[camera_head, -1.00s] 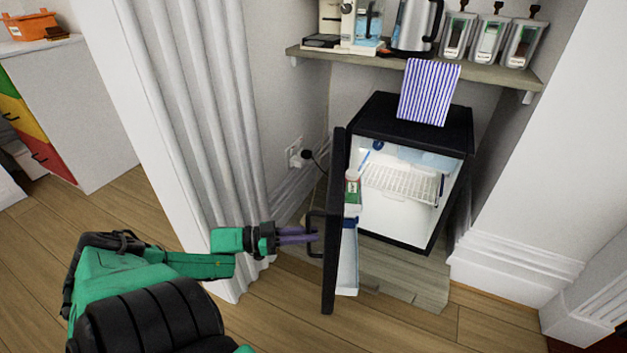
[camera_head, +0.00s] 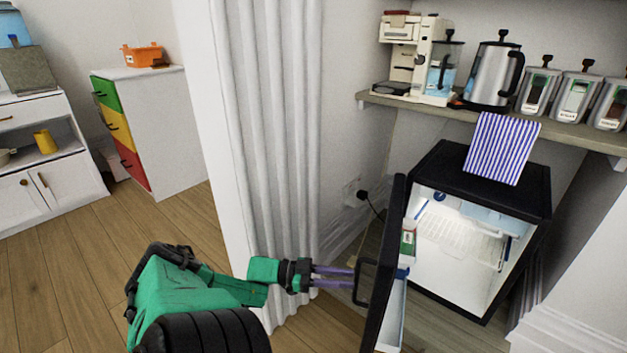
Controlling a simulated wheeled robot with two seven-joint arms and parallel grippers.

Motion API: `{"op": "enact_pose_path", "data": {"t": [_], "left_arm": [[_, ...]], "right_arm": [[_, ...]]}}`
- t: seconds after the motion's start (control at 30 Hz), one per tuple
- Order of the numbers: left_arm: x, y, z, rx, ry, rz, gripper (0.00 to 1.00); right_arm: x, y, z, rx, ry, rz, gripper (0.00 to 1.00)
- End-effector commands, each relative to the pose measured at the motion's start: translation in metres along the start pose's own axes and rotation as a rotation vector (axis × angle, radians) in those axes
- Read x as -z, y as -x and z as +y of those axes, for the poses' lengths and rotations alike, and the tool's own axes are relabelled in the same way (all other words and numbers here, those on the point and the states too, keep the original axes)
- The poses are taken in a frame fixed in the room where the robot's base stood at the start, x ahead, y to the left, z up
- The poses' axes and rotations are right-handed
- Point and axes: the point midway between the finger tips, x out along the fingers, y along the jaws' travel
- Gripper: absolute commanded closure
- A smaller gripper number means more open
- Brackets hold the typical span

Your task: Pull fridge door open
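The small black fridge (camera_head: 522,184) stands in the alcove under a shelf, its lit white inside showing. Its door (camera_head: 393,245) stands wide open, swung out toward me, with a carton and bins on its inner side. The dark bar handle (camera_head: 364,284) is on the door's outer face, at the left. My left gripper (camera_head: 350,277) comes in from the left, its purple fingers level with the handle. The fingertips are close to the handle; a gap shows between the two fingers, and I cannot tell whether they touch it. My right gripper is out of view.
A fluted white column (camera_head: 268,130) stands just behind my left arm. The shelf (camera_head: 480,118) above the fridge holds a coffee machine (camera_head: 407,55), a kettle (camera_head: 494,75) and canisters. Wooden floor at left is clear.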

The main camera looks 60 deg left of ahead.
Motion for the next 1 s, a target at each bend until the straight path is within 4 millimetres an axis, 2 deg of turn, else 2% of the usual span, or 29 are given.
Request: {"op": "enact_pose_path", "data": {"t": [0.1, 0.2, 0.3, 0.43, 0.53, 0.73, 0.77, 0.8, 0.83, 1.0], "left_arm": [[0.001, 0.028, 0.000, 0.003, 0.001, -0.004, 0.70], [0.000, 0.056, -0.001, 0.004, 0.000, -0.005, 0.70], [-0.001, 0.082, -0.001, 0.005, 0.000, -0.005, 0.70], [-0.001, 0.105, -0.002, 0.003, -0.001, -0.001, 0.70], [0.000, 0.112, -0.001, 0.002, -0.001, 0.000, 0.70], [0.000, 0.113, -0.001, 0.002, 0.000, 0.001, 0.70], [0.000, 0.113, -0.001, 0.002, 0.000, 0.001, 0.74], [0.000, 0.113, -0.001, 0.002, 0.000, 0.001, 0.89], [0.000, 0.113, -0.001, 0.002, 0.000, 0.001, 1.00], [-0.001, 0.112, -0.001, 0.003, -0.001, 0.000, 1.00]], "right_arm": [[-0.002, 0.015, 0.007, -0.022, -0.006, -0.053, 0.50], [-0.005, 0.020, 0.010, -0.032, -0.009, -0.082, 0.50], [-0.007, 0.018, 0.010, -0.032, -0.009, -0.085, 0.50], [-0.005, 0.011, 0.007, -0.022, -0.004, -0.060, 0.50], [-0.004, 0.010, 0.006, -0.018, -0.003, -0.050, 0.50], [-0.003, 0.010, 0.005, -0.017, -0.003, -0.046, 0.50], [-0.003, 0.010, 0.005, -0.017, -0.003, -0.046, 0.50], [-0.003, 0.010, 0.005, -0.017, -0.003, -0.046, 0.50], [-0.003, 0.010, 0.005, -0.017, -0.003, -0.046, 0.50], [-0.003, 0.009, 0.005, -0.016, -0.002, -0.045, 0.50]]}}
